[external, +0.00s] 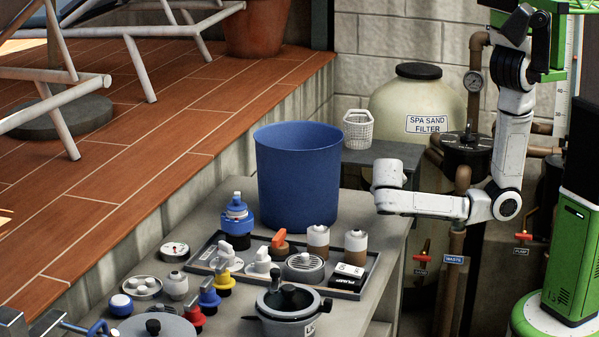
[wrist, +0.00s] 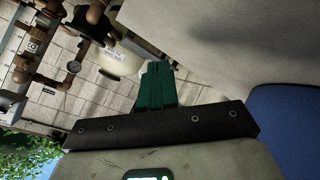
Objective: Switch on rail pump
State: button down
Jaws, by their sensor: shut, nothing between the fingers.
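A small dark box with a white rocker-like top and a label that seems to read PUMP (external: 346,280) sits at the right front of the grey tray. Its switch position is too small to tell. In the wrist view my gripper (wrist: 157,68) shows as dark green fingers, shut and empty. In the external view my arm's end hangs right of the blue bin, above and right of the tray; the fingers are hidden there. The wrist view does not show the PUMP box.
The blue bin (external: 297,178) stands behind the tray (external: 209,246), which holds several knobs and fittings. More knobs and a lidded pot (external: 287,311) crowd the front. A sand filter (external: 416,98), pipes and a red valve handle tagged PUMP (external: 522,236) are at right.

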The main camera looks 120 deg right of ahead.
jog(key=w+a+m, duration=0.1)
jog(key=w, duration=0.3)
jog(key=w+a+r+m+b, duration=0.1)
jog(key=w, duration=0.3)
jog(key=w+a+r+m+t, duration=0.1)
jog(key=w+a, duration=0.1)
jog(key=w, duration=0.2)
jog(key=shift+m+y, duration=0.3)
jog(key=shift+y, duration=0.1)
jog(key=w+a+r+m+t+y+b, duration=0.1)
jog(key=w+a+r+m, duration=0.1)
jog(key=w+a+r, duration=0.2)
jog(key=w+a+r+m+t+y+b, duration=0.1)
jog(key=w+a+r, duration=0.3)
jog(key=w+a, duration=0.5)
jog(key=w+a+r+m+t+y+b, duration=0.1)
jog(key=w+a+r+m+y+b, duration=0.2)
jog(key=w+a, duration=0.4)
jog(key=a+r, duration=0.1)
jog(key=a, duration=0.4)
jog(key=shift+r+m, duration=0.3)
jog(key=shift+m, duration=0.1)
jog(key=p, duration=0.2)
send_over(341, 265)
jog(key=a, duration=0.1)
jog(key=f, duration=1.2)
jog(key=shift+w+a+f, duration=0.1)
jog(key=shift+w+f, duration=0.05)
jog(key=shift+w, duration=0.2)
jog(key=shift+f, duration=0.65)
